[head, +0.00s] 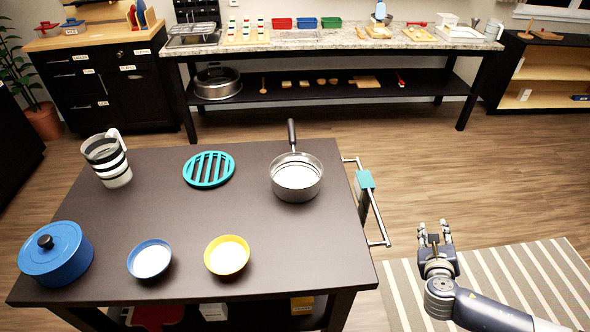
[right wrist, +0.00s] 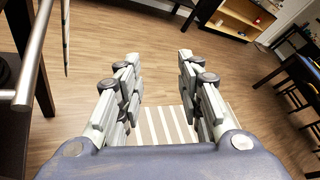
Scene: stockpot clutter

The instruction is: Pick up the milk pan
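The milk pan (head: 297,179) is a small silver pan on the dark table, near its right edge. Its dark handle (head: 291,134) points away toward the back of the room. My right gripper (head: 433,234) is off the table, to the right of the pan and apart from it, above the floor. In the right wrist view its fingers (right wrist: 160,90) are spread wide with nothing between them. The pan does not show in the right wrist view. My left gripper is not in view.
The dark table (head: 200,215) also holds a teal trivet (head: 196,169), a striped pitcher (head: 107,160), a blue lidded pot (head: 57,252), a blue bowl (head: 150,259) and a yellow bowl (head: 227,256). A metal rail (head: 378,218) with a teal piece runs along the table's right side, between gripper and pan.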

